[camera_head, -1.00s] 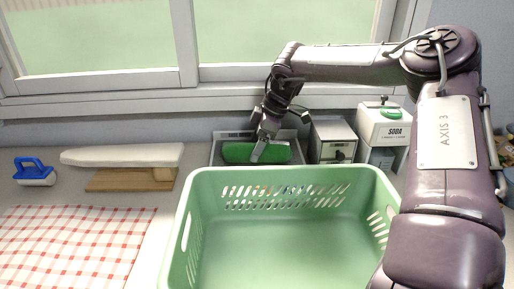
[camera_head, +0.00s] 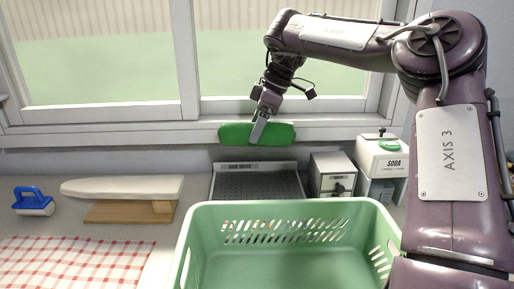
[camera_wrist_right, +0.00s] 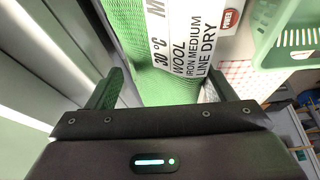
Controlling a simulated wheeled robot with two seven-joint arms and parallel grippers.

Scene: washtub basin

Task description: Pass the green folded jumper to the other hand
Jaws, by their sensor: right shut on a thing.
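The green folded jumper (camera_head: 232,133) is a rolled-looking green bundle in the head view, held in the air in front of the window sill, above the dark drying tray. My right gripper (camera_head: 259,127) is shut on it near its middle. In the right wrist view the jumper (camera_wrist_right: 127,30) lies between the two fingers of the right gripper (camera_wrist_right: 160,92), with a white care label reading wool and line dry. My left gripper is not in view.
A green basket (camera_head: 300,208) fills the front middle. The drying tray (camera_head: 255,185) is empty behind it. A grey box (camera_head: 331,176) and a soda container (camera_head: 380,160) stand right.

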